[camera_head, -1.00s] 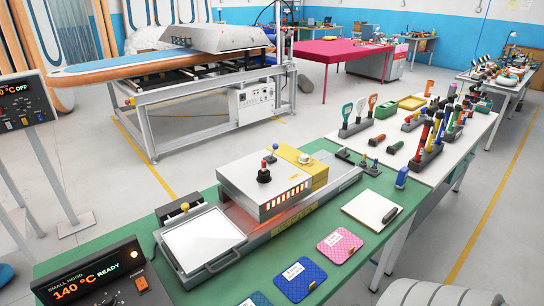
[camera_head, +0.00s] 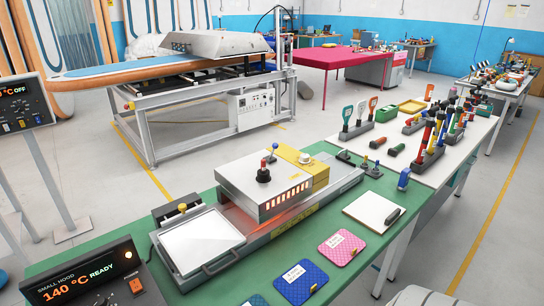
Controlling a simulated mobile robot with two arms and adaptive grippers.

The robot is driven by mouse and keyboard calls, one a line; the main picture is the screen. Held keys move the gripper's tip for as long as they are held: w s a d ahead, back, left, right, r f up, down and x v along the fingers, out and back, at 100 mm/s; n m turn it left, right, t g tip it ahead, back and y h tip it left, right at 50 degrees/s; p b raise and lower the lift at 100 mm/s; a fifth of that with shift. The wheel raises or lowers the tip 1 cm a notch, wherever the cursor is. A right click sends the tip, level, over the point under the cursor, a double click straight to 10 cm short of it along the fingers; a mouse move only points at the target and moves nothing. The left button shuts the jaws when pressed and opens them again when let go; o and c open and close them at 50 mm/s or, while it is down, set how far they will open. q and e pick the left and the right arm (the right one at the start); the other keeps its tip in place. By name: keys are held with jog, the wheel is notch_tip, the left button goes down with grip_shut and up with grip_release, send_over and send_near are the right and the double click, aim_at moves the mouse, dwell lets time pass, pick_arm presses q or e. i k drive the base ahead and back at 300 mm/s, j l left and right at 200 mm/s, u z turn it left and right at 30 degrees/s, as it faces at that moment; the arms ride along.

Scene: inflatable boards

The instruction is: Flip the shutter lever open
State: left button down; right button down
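A small grey heating hood (camera_head: 250,187) stands on the green bench, with a row of orange-glowing slots along its front side. On its top are a black round knob with a red tip (camera_head: 263,174) and a thin lever with a blue ball (camera_head: 275,147) that stands about upright. A yellow block (camera_head: 303,165) sits at its far right end. I cannot tell for sure which of these is the shutter lever. Neither of my grippers is in view.
A white-topped tray (camera_head: 200,243) with a handle sits in front of the hood. A display (camera_head: 85,275) reads 140 °C READY. Blue (camera_head: 300,283) and pink (camera_head: 341,247) pads and a white pad (camera_head: 373,209) lie on the bench. A white table (camera_head: 470,130) with tools adjoins right.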

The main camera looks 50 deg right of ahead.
aim_at(274, 145)
jog(key=k+z, duration=0.1)
jog(key=z, duration=2.3)
